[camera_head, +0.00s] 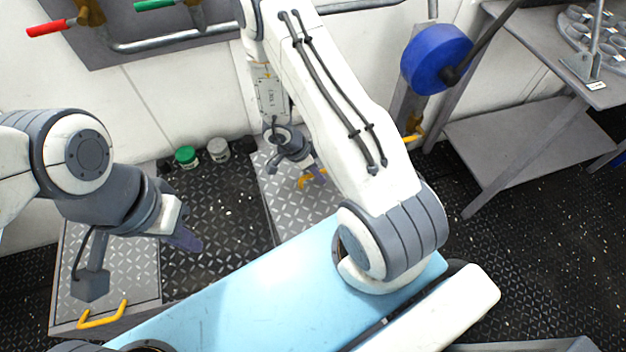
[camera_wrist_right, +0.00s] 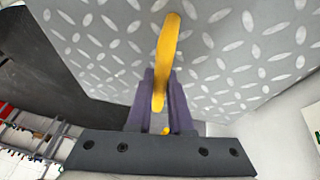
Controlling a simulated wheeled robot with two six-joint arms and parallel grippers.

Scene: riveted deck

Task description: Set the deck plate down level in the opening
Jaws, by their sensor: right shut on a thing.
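A grey diamond-tread plate (camera_head: 285,205) with a yellow handle (camera_head: 307,180) lies right of the dark area in the head view. My right gripper (camera_head: 318,174) is shut on its yellow handle; the right wrist view shows the handle (camera_wrist_right: 164,70) between the fingers (camera_wrist_right: 160,105) and the tread surface (camera_wrist_right: 225,60) behind. I cannot tell whether this plate is level or raised. A second tread panel (camera_head: 125,265) with its own yellow handle (camera_head: 102,315) is at the left. My left gripper (camera_head: 187,240) hangs over the dark area, apart from that handle; its finger gap is unclear.
The dark speckled area (camera_head: 215,215) lies between the two panels; whether it is the opening is unclear. A green-lidded jar (camera_head: 186,157) and a grey jar (camera_head: 218,150) stand by the wall. A blue wheel (camera_head: 436,58) and a metal bench (camera_head: 530,140) are at the right.

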